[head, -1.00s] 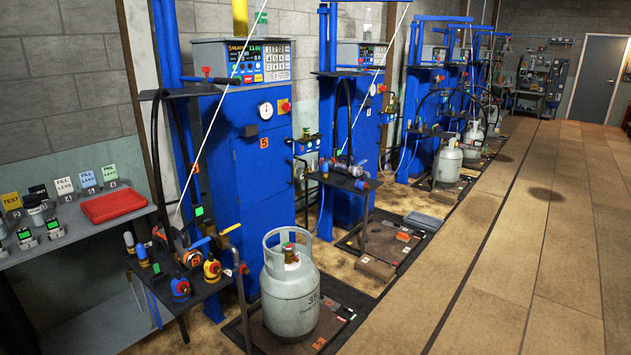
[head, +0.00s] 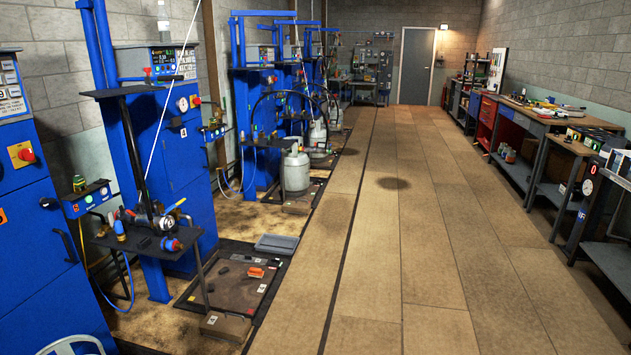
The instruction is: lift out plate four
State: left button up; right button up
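The blue scale cabinet marked 4 (head: 182,155) stands left of centre in the head view. At its foot lies a flat, dark, square plate (head: 232,292) in a black floor frame. No cylinder stands on the plate. A small orange item (head: 256,272) and a few small dark pieces lie on it. A brown block (head: 225,326) sits at its front edge. Neither of my grippers is in view.
A grey tray (head: 276,243) lies beyond the plate. A grey gas cylinder (head: 296,170) stands at the scale behind. A tool shelf (head: 147,232) overhangs the left side. The wooden floor (head: 410,260) is clear; workbenches (head: 530,120) line the right wall.

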aim_at(248, 258)
jog(key=i, duration=2.35)
jog(key=i+l+u, duration=0.2)
jog(key=i, duration=0.35)
jog(key=i+u, duration=0.15)
jog(key=i, duration=0.4)
jog(key=i+l+u, duration=0.2)
jog(key=i, duration=0.3)
jog(key=l, duration=0.1)
